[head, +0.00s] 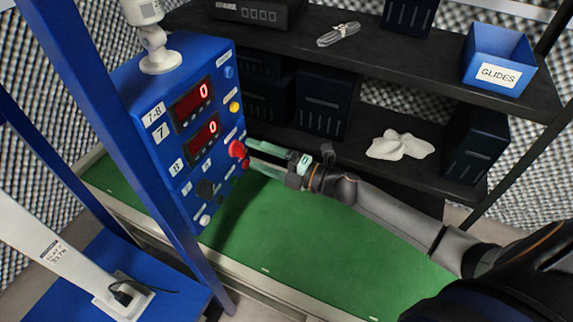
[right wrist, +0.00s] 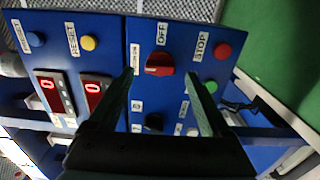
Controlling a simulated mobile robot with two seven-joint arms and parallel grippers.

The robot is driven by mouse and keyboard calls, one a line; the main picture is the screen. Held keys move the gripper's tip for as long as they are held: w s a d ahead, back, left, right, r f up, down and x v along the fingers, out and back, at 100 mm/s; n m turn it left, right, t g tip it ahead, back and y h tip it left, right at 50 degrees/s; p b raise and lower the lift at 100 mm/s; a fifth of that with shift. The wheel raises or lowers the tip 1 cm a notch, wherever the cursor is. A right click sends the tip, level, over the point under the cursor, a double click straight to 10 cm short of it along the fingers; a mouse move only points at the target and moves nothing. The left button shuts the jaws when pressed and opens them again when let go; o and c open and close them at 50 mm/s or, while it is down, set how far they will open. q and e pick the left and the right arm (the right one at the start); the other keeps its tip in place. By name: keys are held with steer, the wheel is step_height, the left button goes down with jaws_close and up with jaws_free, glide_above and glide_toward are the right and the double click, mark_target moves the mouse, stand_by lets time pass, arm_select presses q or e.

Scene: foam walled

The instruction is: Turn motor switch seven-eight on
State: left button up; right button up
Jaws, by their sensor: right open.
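The blue control box (head: 165,125) stands at the left of the head view, with labels 7-8, 7 and 8 and two red displays reading 0. Its red rotary switch (head: 237,149) shows in the right wrist view (right wrist: 160,65), below an OFF label. A black knob (right wrist: 154,122) sits below it. My right gripper (head: 251,155) is open, with its two greenish fingers pointing at the box. In the right wrist view its fingertips (right wrist: 158,77) lie on either side of the red switch; I cannot tell whether they touch it. My left gripper is out of view.
A red STOP button (right wrist: 222,51) and a green button (right wrist: 211,87) sit right of the switch in the wrist view. Dark shelves behind hold a blue GLIDES bin (head: 500,55) and a white cloth (head: 400,146).

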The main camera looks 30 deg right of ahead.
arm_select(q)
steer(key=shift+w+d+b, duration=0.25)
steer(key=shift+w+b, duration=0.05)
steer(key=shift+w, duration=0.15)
arm_select(e)
steer(key=v, duration=0.9)
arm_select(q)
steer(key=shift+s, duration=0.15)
arm_select(e)
steer(key=shift+s, duration=0.15)
